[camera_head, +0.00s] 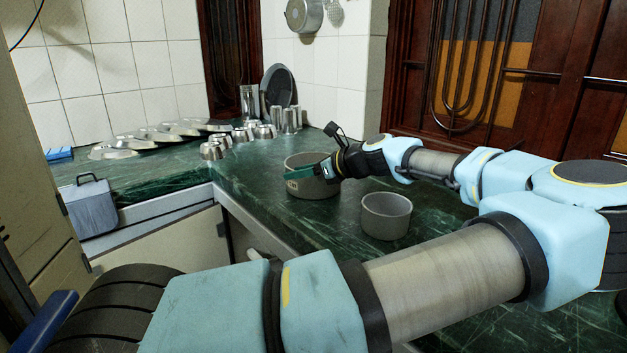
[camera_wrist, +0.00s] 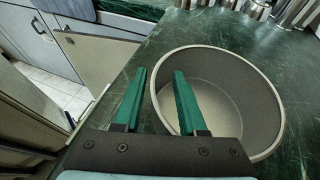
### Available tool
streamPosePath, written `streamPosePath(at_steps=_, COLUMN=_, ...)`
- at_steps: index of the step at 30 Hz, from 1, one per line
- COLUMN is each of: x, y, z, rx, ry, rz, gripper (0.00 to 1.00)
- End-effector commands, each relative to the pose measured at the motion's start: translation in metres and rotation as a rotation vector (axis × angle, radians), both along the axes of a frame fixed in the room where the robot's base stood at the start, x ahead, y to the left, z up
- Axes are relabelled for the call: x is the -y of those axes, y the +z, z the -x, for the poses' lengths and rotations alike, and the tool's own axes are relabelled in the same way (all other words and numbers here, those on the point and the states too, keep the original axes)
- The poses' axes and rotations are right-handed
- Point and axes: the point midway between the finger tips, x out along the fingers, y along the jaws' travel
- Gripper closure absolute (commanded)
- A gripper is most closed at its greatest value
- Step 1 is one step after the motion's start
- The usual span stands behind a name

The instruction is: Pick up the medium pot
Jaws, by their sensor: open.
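Two grey pots stand on the green countertop. The larger pot (camera_head: 309,186) is farther back, at my gripper; the smaller pot (camera_head: 386,217) stands nearer, to its right in the head view. I cannot tell for sure which is the medium one. My gripper (camera_head: 297,172) is open, with green fingers over the left rim of the larger pot. In the wrist view that pot (camera_wrist: 252,97) shows its empty inside. There, my gripper (camera_wrist: 158,98) has one finger outside the pot wall and one over the inside. The fingers do not visibly press the rim.
The green countertop (camera_head: 254,176) has its front edge left of the pots. Several metal cups (camera_head: 267,131) and shiny dishes (camera_head: 150,138) stand farther back. A grey box (camera_head: 86,207) is at the left. A wooden panel (camera_head: 520,80) rises behind my arm.

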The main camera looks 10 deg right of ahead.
Motion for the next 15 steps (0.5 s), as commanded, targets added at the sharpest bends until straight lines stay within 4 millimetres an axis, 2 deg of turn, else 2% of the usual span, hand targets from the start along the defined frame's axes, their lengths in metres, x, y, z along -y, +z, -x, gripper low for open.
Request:
streamPosePath(at_steps=1, x=0.0001, y=-0.0001, z=0.0001, rx=0.000, ry=0.000, rz=0.000, gripper=0.62)
streamPosePath(at_steps=11, x=0.0001, y=0.0000, z=0.0002, rx=0.000, ry=0.000, rz=0.000, gripper=0.99)
streamPosePath(at_steps=15, x=0.0001, y=-0.0003, z=0.0004, rx=-0.001, ry=0.001, rz=0.000, gripper=1.00)
